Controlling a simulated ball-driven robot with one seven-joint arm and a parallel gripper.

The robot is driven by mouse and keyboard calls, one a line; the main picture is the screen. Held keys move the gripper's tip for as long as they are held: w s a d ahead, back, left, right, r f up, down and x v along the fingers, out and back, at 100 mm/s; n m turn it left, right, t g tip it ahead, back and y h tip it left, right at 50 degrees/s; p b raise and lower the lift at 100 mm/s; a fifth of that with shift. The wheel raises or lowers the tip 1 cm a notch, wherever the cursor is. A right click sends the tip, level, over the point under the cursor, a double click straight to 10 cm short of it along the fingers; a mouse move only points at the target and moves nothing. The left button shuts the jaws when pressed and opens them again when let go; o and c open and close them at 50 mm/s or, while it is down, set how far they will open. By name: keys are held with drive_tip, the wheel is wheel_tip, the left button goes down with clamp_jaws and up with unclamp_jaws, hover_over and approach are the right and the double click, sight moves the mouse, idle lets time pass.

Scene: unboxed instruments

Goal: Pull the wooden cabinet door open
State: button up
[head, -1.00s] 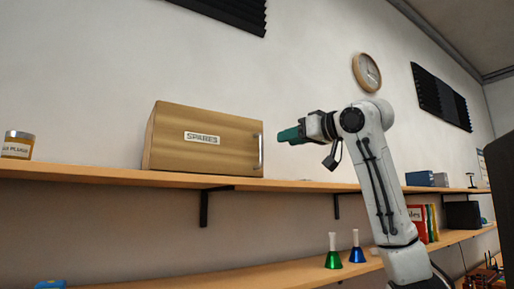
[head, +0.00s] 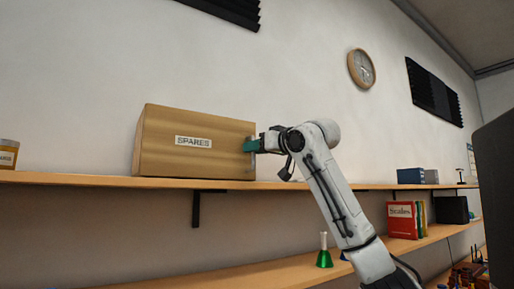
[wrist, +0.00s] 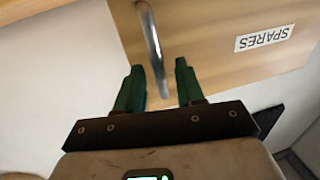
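The wooden cabinet (head: 190,158) with a "SPARES" label stands on the upper shelf in the head view, its door shut. The door also shows in the wrist view (wrist: 215,50), upside down. Its upright metal bar handle (wrist: 152,45) is near the door's edge; in the head view it is mostly hidden by my gripper (head: 250,146). In the wrist view my gripper (wrist: 160,82) has its two green fingers apart.
The upper shelf (head: 90,180) has free room right of the cabinet. A jar (head: 8,154) stands at its left end, blue and grey boxes (head: 411,176) at its right. A green flask (head: 324,255) and books (head: 403,220) are on the lower shelf. A clock (head: 361,69) hangs above.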

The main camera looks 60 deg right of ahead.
drive_tip(key=shift+c, duration=0.2)
clamp_jaws()
idle(0.4)
